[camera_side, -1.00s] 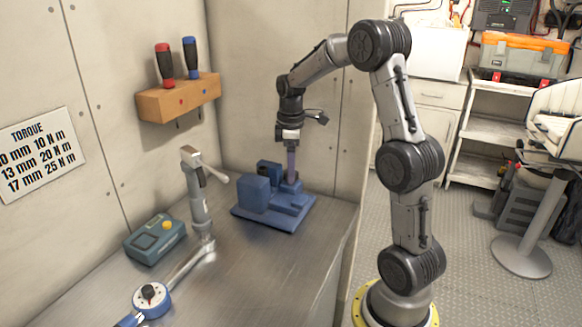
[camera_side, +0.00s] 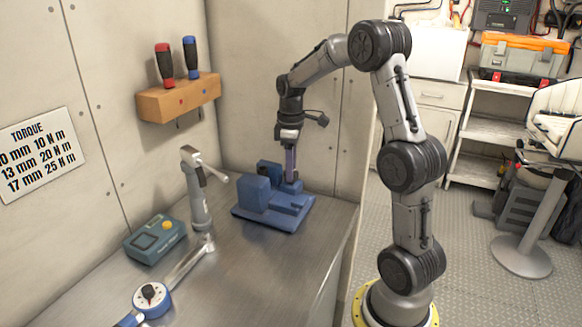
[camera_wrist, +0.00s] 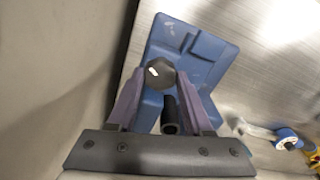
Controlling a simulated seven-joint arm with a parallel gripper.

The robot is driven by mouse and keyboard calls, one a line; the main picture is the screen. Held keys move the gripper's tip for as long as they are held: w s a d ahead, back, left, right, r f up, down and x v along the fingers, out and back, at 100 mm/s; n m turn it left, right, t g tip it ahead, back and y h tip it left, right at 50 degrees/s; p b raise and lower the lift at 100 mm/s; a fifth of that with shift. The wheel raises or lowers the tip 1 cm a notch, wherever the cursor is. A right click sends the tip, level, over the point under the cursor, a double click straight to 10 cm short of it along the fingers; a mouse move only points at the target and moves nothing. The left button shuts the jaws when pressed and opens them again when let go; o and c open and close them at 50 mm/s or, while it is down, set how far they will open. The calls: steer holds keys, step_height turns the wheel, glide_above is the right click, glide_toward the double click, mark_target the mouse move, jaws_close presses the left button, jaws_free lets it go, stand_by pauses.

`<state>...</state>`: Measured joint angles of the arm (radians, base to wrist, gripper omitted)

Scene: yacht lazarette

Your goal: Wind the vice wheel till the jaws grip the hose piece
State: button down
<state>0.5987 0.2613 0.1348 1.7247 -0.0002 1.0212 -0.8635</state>
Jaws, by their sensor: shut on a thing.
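The blue vice (camera_side: 253,195) stands on the metal bench in the side view, and its blue base also shows in the wrist view (camera_wrist: 215,48). The dark vice wheel (camera_wrist: 160,72), a knob with a white mark, lies between my fingertips. My gripper (camera_side: 291,178) points straight down and is shut on the wheel, with one finger on each side of it in the wrist view (camera_wrist: 159,78). A short dark tube (camera_wrist: 170,116), seemingly the hose piece, shows beside the knob. I cannot tell whether the vice jaws touch it. My gripper hides the wheel in the side view.
A grey upright tool with a side lever (camera_side: 197,190), a teal box with a yellow button (camera_side: 155,240) and a torque wrench (camera_side: 152,298) occupy the left of the bench. A wooden screwdriver rack (camera_side: 180,98) hangs on the wall. Bare bench lies in front of the vice.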

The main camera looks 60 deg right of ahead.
steer(key=m, duration=1.2)
steer(key=shift+r, duration=0.1)
stand_by(0.4)
steer(key=shift+c, duration=1.7)
jaws_free()
steer(key=shift+o, duration=0.2)
